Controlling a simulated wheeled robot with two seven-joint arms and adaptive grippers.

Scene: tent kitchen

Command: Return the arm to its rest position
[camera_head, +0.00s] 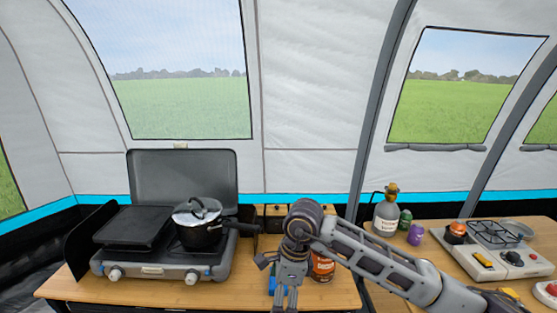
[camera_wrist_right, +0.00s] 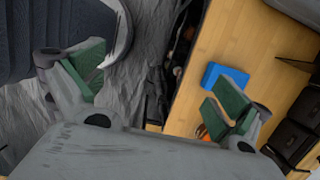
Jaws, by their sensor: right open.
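My right arm (camera_head: 370,255) comes in from the right in the head view, bent over the front of the wooden table. Its gripper (camera_head: 284,298) points downward near the table's front edge. In the right wrist view the two green-padded fingers of this gripper (camera_wrist_right: 160,88) stand wide apart with nothing between them. My left gripper is not in view.
A camping stove (camera_head: 155,260) with a lidded pot (camera_head: 199,226) stands on the left of the table. A red can (camera_head: 322,267) is close beside the gripper. A blue object (camera_wrist_right: 224,76) lies by one finger. A bottle (camera_head: 386,214) and small burner (camera_head: 495,245) stand at right.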

